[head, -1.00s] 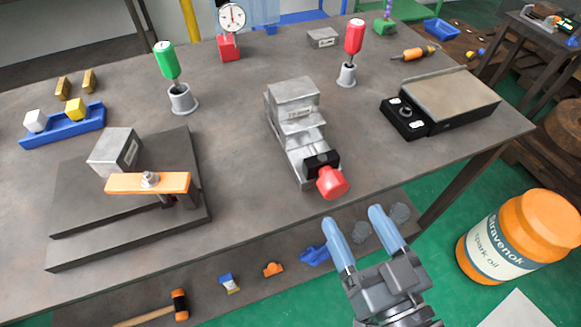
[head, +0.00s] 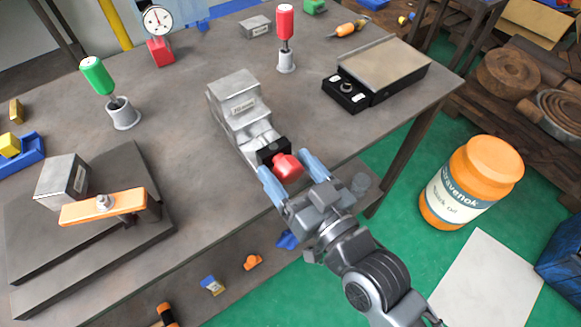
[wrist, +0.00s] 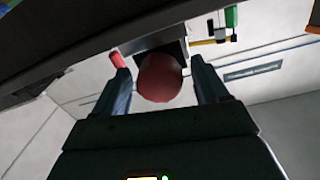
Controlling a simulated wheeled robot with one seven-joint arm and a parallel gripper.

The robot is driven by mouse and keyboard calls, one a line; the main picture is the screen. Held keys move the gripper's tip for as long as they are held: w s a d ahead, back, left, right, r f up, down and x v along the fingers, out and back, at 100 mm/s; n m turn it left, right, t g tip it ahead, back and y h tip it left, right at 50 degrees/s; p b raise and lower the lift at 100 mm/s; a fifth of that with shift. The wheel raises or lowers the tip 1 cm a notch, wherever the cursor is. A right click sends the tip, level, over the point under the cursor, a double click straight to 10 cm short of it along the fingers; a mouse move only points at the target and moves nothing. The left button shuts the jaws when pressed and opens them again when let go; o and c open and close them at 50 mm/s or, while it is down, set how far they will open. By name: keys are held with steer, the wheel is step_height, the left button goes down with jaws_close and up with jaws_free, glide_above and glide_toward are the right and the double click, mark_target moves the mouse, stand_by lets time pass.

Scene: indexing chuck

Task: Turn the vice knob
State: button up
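The vice (head: 236,108) is a grey metal block on the table, lying lengthwise toward the table's front edge. Its red knob (head: 288,167) sticks out at the near end from a black mount (head: 272,148). My gripper (head: 286,170) is open, with one blue finger on each side of the knob. In the wrist view the red knob (wrist: 160,78) lies between the two fingers (wrist: 160,85), with visible gaps at both sides. The far part of the vice is hidden in the wrist view.
A clamped block on dark plates (head: 95,200) stands to the left. A black box with a flat top (head: 385,75) lies to the right. Green (head: 97,75) and red (head: 285,22) handled tools stand behind. An orange jar (head: 470,182) is on the floor at right.

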mark_target(294, 177)
steer(key=c, duration=1)
steer(key=shift+d+m+b, duration=0.1)
steer(key=shift+m+b, duration=0.3)
steer(key=shift+m, duration=1.8)
steer(key=o, duration=1)
steer(key=b+v, duration=0.1)
steer(key=v, duration=0.5)
steer(key=shift+s+f+b, duration=0.1)
steer(key=shift+b, duration=0.3)
steer(key=shift+v, duration=0.8)
